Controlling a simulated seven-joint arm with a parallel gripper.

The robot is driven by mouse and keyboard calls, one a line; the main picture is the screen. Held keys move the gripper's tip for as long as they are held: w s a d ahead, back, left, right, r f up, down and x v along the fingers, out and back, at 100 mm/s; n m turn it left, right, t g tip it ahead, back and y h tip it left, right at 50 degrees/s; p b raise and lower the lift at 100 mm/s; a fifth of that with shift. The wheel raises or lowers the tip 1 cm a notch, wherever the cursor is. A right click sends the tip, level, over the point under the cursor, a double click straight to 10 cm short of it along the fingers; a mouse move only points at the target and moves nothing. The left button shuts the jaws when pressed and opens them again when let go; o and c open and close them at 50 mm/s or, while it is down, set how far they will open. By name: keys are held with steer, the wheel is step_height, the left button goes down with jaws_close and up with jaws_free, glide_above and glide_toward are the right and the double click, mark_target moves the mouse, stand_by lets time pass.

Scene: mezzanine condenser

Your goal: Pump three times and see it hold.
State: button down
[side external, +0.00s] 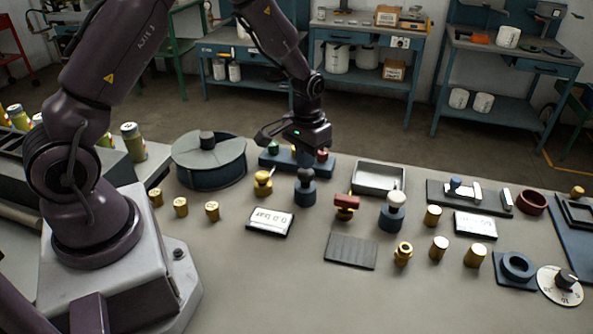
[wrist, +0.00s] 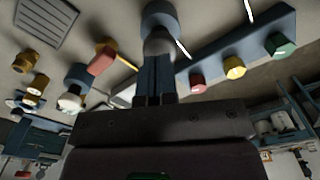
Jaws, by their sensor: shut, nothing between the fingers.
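In the side external view, a blue base with a dark grey knob (side external: 305,193) stands upright below my gripper (side external: 306,166). My gripper is shut and empty, pointing down. Its fingertips are right at the knob's top; I cannot tell whether they touch. In the wrist view the shut fingers (wrist: 156,58) overlap the grey knob (wrist: 159,42) and partly hide it. A white card (side external: 270,221) reading about "0.0 bar" lies in front. A second blue base with a white knob (side external: 391,213) stands to the right, and a red-handled brass valve (side external: 346,203) stands between them.
A blue button box (side external: 285,161) is behind the knob, with red (wrist: 197,79), yellow (wrist: 234,67) and green (wrist: 279,46) buttons. A yellow valve (side external: 262,183), a round dark drum (side external: 208,166) and several brass pieces stand left. A grey tray (side external: 378,190) is behind right.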

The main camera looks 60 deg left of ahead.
steer(key=shift+f, duration=1.75)
steer(key=shift+r, duration=3.25)
step_height(320, 180, up, 4)
steer(key=shift+f, duration=3)
steer(key=shift+f, duration=0.1)
